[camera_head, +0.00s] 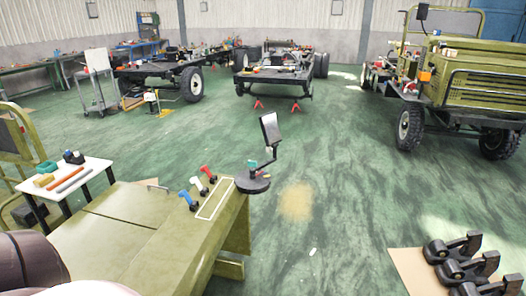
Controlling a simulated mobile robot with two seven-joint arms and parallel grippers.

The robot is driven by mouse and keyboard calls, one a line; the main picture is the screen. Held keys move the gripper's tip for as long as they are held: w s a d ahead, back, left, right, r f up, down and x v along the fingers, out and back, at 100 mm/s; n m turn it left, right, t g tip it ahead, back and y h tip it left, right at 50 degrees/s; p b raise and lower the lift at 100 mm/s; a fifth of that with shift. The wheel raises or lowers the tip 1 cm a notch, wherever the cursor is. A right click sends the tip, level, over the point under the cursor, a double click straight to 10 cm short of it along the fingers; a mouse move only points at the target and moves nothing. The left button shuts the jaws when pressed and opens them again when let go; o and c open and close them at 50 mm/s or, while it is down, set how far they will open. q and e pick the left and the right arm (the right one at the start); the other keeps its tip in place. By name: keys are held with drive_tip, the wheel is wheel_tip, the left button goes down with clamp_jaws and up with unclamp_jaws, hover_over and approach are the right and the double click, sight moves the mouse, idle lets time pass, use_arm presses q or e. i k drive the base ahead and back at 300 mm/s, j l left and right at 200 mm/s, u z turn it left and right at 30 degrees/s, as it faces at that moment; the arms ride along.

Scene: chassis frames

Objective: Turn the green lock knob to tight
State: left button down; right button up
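A small teal-green piece (252,164), which looks like the lock knob, sits low on the stalk above a round dark base (253,183). A rectangular mirror (270,128) is on the arm rising from that base, tilted. The knob is too small to tell how far it is turned. Neither of my grippers is in view.
Blue (187,199), white (199,186) and red (208,173) handles stand along the panel beside the base. A white table (94,168) with small tools is at the left. Black parts lie on cardboard (408,268) at the lower right. Open green floor lies beyond.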

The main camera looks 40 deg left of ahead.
sight(252, 163)
drive_tip(key=i+u, duration=0.2)
drive_tip(key=u, duration=0.25)
drive_tip(key=i+u, duration=0.2)
drive_tip(key=u, duration=0.25)
drive_tip(key=i+l+u, duration=0.15)
drive_tip(key=u, duration=0.3)
drive_tip(key=i+l+u, duration=0.15)
drive_tip(key=u, duration=0.3)
drive_tip(key=i+l+u, duration=0.1)
drive_tip(key=l+u, duration=0.2)
drive_tip(key=u, duration=0.15)
drive_tip(key=i+l+u, duration=0.3)
drive_tip(key=l+u, duration=0.35)
drive_tip(key=i+l+u, duration=0.3)
drive_tip(key=k+l, duration=0.05)
drive_tip(key=k, duration=0.05)
